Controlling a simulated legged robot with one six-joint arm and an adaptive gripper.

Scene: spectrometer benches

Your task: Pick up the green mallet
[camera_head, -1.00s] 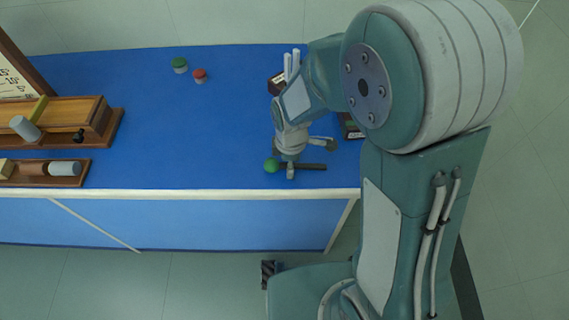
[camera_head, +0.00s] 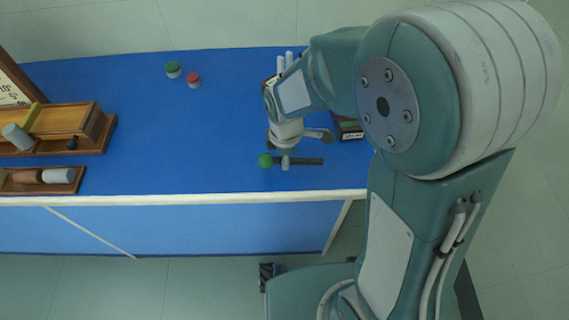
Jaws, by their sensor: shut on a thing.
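The green mallet (camera_head: 265,160) has a round green head at its left and a dark handle (camera_head: 308,161) running to the right. It is near the front edge of the blue bench (camera_head: 190,130). My gripper (camera_head: 286,161) is over the mallet from above, shut on it just right of the green head. Part of the mallet behind the fingers is hidden. I cannot tell for sure whether the mallet is clear of the bench top.
A green-lidded jar (camera_head: 173,69) and a red-lidded jar (camera_head: 193,79) stand at the back. Wooden racks (camera_head: 98,143) with grey cylinders are at the left. A dark box (camera_head: 349,129) sits right of my gripper. The middle of the bench is clear.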

